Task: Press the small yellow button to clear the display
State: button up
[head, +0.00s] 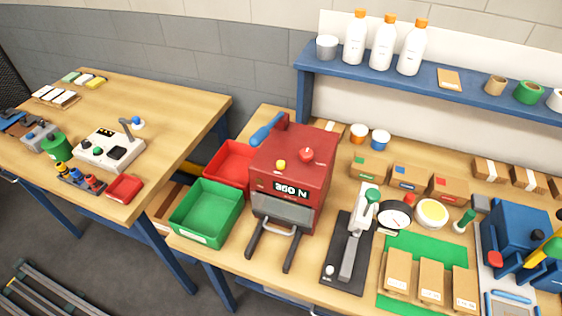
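The small yellow button (281,164) sits on the sloped top of a red machine (318,176) in the middle of the head view. A larger red knob or button (306,154) is to its right on the same top. The display (290,188) is on the machine's front, below the yellow button. It is lit and seems to read 360 N; the first digit is not sharp. My gripper is not in view, and nothing covers the yellow button.
A blue handle (267,130) sticks up at the machine's back left. Green (206,212) and red (228,163) bins stand to its left. A black-based lever press (348,250) is close on its right. A blue shelf (440,88) with bottles hangs behind.

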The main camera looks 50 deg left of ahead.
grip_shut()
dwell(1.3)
